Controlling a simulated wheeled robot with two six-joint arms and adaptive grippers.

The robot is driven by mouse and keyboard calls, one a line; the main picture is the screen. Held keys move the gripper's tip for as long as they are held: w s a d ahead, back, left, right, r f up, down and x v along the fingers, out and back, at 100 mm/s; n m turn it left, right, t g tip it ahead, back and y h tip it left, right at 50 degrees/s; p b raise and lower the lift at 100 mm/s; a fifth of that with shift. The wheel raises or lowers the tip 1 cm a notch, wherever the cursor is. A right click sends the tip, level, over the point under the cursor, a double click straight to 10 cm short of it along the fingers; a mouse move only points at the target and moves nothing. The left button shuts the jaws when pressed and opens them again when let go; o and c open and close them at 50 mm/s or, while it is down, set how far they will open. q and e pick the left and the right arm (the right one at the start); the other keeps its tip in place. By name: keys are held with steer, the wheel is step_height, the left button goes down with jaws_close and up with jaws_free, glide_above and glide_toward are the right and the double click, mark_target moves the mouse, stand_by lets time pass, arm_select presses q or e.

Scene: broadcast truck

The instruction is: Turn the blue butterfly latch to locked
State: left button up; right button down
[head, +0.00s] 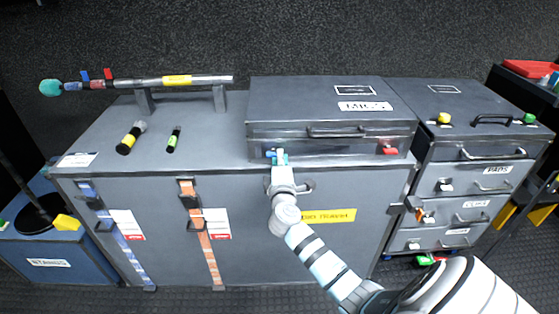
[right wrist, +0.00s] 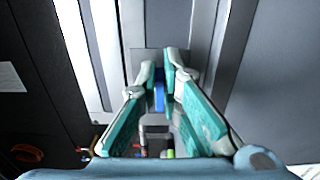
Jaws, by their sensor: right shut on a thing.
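The blue butterfly latch (head: 270,154) is at the lower left front of the dark grey case labelled MICS (head: 292,98). My right gripper (head: 279,157) is at the latch and hides most of it in the head view. In the right wrist view the latch (right wrist: 158,97) shows as a narrow blue strip between the teal-padded fingers of my right gripper (right wrist: 160,72), which are shut on it. The exact turn of the latch is hard to tell. My left gripper is not in view.
A red latch (head: 388,150) is at the case's right front, below a bar handle (head: 345,131). The case stands on a large grey trunk (head: 110,160). A microphone boom (head: 190,81) on supports and two short cylinders lie to the left. A drawer unit (head: 470,184) stands right.

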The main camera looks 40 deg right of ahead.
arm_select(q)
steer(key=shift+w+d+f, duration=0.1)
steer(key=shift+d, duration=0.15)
arm_select(e)
steer(key=shift+w+r, duration=0.1)
steer(key=shift+r, duration=0.25)
steer(key=c, duration=1.8)
jaws_free()
steer(key=shift+r, duration=0.1)
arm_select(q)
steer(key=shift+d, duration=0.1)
arm_select(e)
steer(key=shift+o, duration=0.2)
steer(key=shift+f, duration=0.4)
steer(key=v, duration=1.1)
steer(key=shift+s+a, duration=0.3)
